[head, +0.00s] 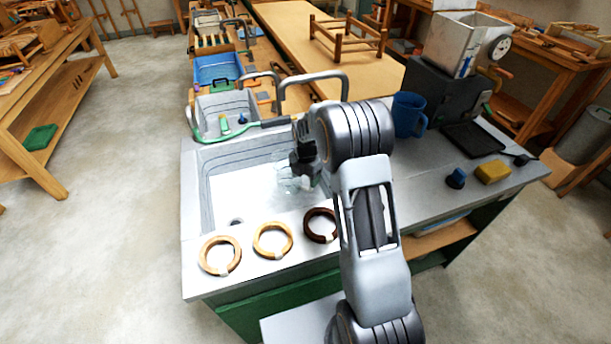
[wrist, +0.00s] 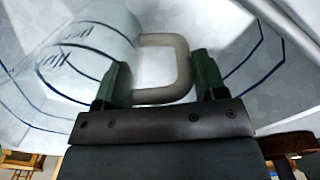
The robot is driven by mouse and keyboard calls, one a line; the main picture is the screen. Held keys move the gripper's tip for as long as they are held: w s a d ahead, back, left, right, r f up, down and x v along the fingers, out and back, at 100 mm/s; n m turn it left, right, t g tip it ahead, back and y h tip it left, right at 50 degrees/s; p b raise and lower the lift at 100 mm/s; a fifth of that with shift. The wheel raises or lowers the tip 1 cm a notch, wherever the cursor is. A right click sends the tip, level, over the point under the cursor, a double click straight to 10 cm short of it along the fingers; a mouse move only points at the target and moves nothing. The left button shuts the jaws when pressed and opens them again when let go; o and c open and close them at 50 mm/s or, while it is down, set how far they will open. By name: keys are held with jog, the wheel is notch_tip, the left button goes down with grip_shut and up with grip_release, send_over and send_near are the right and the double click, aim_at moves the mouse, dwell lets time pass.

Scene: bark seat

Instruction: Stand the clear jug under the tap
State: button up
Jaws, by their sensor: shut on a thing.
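The clear jug (head: 298,186) is see-through and faint in the head view, over the right part of the sink basin (head: 222,170). In the wrist view the jug (wrist: 92,48) shows dark markings on its wall. My gripper (head: 303,156) is shut on the jug's pale handle (wrist: 172,68), which sits between the green fingers in the wrist view (wrist: 160,78). I cannot tell whether the jug touches the basin floor. The grey arched tap (head: 312,77) rises at the back of the sink, behind my gripper; my arm hides part of it.
Three rings, light (head: 220,256), golden (head: 272,240) and dark brown (head: 321,225), lie along the front rim. A blue mug (head: 409,114) stands right of my arm. A yellow sponge (head: 493,172) lies on the right counter. A green hose (head: 235,130) runs along the sink's back.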

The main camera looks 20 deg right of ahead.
jog(key=shift+f+b, duration=0.35)
jog(key=shift+f, duration=0.15)
dwell(0.4)
jog(key=o, duration=1.1)
